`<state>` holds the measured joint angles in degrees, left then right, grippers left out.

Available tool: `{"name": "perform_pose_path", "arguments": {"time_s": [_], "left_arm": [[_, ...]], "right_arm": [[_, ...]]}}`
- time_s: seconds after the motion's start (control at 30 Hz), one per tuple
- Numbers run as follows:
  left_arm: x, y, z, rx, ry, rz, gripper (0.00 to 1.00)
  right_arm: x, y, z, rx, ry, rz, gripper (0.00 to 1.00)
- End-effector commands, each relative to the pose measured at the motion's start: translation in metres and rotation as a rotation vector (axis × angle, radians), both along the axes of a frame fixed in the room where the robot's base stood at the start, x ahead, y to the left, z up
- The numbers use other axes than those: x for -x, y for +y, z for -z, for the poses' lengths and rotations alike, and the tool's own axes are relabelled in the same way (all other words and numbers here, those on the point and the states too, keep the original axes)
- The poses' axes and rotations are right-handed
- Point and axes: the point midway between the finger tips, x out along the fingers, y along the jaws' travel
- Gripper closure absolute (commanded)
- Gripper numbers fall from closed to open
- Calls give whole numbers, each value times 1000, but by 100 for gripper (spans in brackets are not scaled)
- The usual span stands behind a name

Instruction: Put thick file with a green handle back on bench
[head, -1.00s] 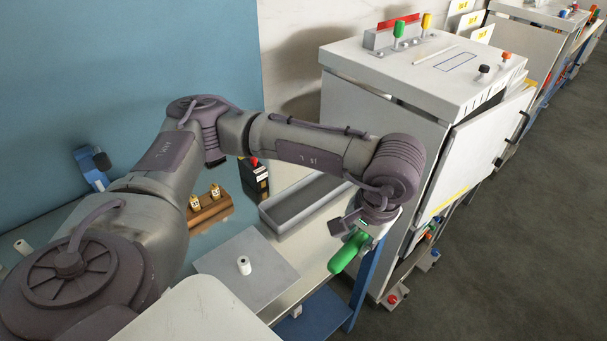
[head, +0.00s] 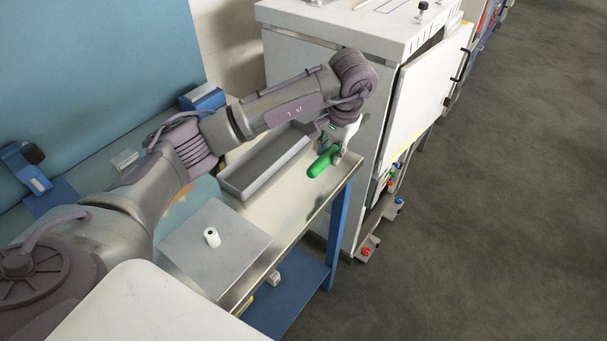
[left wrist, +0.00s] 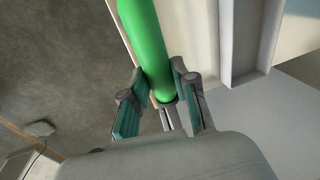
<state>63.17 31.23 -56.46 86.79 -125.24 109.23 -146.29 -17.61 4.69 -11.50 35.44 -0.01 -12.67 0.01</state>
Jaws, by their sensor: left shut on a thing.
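My left gripper (head: 338,148) is shut on the file near the base of its green handle (head: 321,163). The handle points toward the front left of the head view, over the far right end of the bench (head: 291,203), near its front edge. I cannot tell if the file touches the top. In the left wrist view the green handle (left wrist: 147,42) runs up from between the two fingers (left wrist: 160,108), with a bit of metal below it. The rest of the file is hidden. My right gripper is out of view.
A long grey tray (head: 233,190) lies just left of the handle. A grey plate (head: 180,250) with a small white cylinder (head: 212,237) is nearer. A white cabinet (head: 300,52) with an open door (head: 425,90) stands just beyond the bench. Bare bench top lies between tray and front edge.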

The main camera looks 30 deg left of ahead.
Motion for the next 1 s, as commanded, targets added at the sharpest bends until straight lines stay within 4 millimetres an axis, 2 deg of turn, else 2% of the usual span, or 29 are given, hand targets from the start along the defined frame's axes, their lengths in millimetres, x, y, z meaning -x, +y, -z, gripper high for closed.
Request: {"name": "perform_pose_path", "arguments": {"time_s": [0.03,0.1,0.3,0.43,0.7,1.0], "left_arm": [[9,11,3,-1,2,-3,100],[18,23,13,0,3,-4,100],[33,43,30,-1,-1,-2,100],[36,46,37,1,0,-2,100],[35,46,71,1,-1,-1,100],[35,46,75,0,-3,-1,100]], "right_arm": [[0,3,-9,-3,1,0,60],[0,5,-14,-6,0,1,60],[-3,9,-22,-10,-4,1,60],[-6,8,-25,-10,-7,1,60],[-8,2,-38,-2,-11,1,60],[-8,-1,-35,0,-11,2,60]]}}
